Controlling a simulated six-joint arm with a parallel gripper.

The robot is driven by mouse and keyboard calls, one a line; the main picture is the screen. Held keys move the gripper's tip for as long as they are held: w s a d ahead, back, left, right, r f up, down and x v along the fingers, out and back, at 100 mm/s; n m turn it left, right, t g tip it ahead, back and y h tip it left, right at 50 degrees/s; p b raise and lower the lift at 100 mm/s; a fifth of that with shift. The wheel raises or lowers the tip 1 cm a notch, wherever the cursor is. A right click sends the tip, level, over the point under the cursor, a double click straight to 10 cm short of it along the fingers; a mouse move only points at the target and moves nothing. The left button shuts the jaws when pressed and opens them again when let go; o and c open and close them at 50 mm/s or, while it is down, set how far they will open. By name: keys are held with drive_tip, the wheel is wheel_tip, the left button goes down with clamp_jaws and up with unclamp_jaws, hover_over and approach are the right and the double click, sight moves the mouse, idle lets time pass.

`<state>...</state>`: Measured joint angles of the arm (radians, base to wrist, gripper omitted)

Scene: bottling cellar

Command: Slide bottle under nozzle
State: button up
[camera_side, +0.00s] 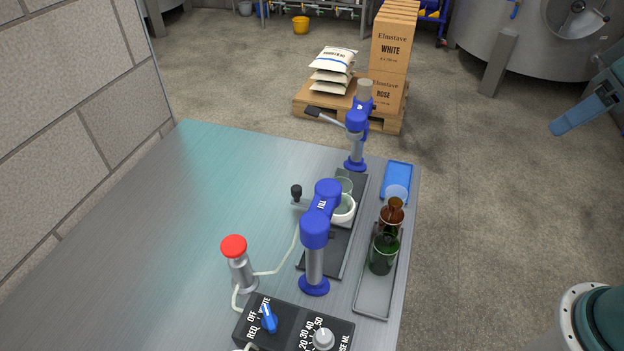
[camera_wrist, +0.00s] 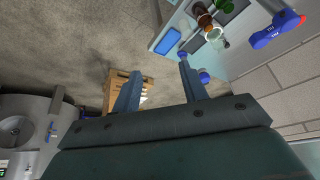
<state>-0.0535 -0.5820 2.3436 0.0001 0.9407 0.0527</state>
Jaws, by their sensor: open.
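Several bottles stand close together in a shallow grey tray (camera_side: 373,301) at the table's right edge: a green bottle (camera_side: 383,257), a brown bottle (camera_side: 391,216) and a paler clear one (camera_side: 398,194) partly hidden behind it. The blue filler head (camera_side: 314,230) stands on its post left of the tray and hides its nozzle. A white ring (camera_side: 345,208) shows behind the head, above a dark base plate (camera_side: 335,248). My gripper (camera_wrist: 161,68) is open and empty. In the side view its finger (camera_side: 590,105) shows at the right edge, well away from the bottles.
A blue dish (camera_side: 399,172) lies behind the tray. A lever press (camera_side: 356,130) stands at the table's back edge. A red button (camera_side: 234,246) and a control box (camera_side: 292,330) are in front. The table's left part is clear. A pallet (camera_side: 300,104) stands on the floor.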

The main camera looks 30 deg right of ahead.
drive_tip(key=w+a+r+g, duration=0.1)
drive_tip(key=w+a, duration=0.1)
drive_tip(key=w, duration=0.3)
drive_tip(key=w+a+r, duration=0.2)
drive_tip(key=w+a, duration=0.1)
drive_tip(key=w, duration=0.3)
drive_tip(key=g, duration=0.4)
hover_over(296, 188)
wheel_tip(296, 188, down, 17)
drive_tip(key=shift+f, duration=0.15)
wheel_tip(296, 188, down, 14)
drive_tip(key=shift+r, duration=0.25)
clamp_jaws()
